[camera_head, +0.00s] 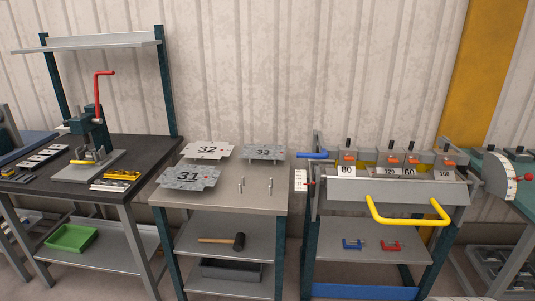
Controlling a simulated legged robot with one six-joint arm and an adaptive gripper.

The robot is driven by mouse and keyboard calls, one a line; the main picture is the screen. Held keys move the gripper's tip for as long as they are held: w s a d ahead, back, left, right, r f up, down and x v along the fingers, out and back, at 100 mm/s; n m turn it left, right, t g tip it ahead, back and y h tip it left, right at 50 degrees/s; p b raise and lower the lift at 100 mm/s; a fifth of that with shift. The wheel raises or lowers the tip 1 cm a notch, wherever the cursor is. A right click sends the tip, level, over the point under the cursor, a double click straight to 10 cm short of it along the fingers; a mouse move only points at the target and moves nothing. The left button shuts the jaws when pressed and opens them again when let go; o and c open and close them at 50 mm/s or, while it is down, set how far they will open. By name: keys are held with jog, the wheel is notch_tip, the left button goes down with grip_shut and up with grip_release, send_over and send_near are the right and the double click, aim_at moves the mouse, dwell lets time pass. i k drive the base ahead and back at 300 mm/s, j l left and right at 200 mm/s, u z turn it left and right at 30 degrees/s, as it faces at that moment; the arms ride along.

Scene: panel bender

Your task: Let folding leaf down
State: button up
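The panel bender (385,165) stands on a bench at the right. Its folding leaf (345,196) is the long grey plate along the front. A yellow U-shaped handle (410,221) sticks out from the leaf toward me and hangs slightly below it. The leaf's exact angle is hard to tell. Above it is a row of numbered clamp segments (409,171) with orange blocks. A blue lever (314,154) points left at the bender's left end, above a small white scale (299,181). My gripper is not in view.
A middle table (225,199) holds numbered sheet blanks (190,178), with a mallet (225,241) on its shelf. A dark bench with a red-handled press (98,120) stands left. Blue and red clamps (390,245) lie under the bender.

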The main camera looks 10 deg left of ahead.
aim_at(370, 191)
jog(key=j+z, duration=0.15)
jog(key=z, duration=0.45)
jog(key=j+z, duration=0.2)
jog(key=j, duration=0.25)
jog(key=k+j+z, duration=0.1)
jog(key=j+z, duration=0.15)
jog(key=j, duration=0.2)
jog(key=k+j+z, duration=0.2)
jog(key=j, duration=0.2)
jog(key=j+z, duration=0.2)
jog(key=j, duration=0.25)
jog(key=k+j, duration=0.15)
jog(key=j, duration=0.25)
jog(key=k+j, duration=0.1)
jog(key=j, duration=0.25)
jog(key=k+j, duration=0.15)
jog(key=j, duration=0.25)
jog(key=i+l+z, duration=0.2)
jog(key=i, duration=1)
jog(key=i+l+z, duration=0.15)
jog(key=i, duration=1.1)
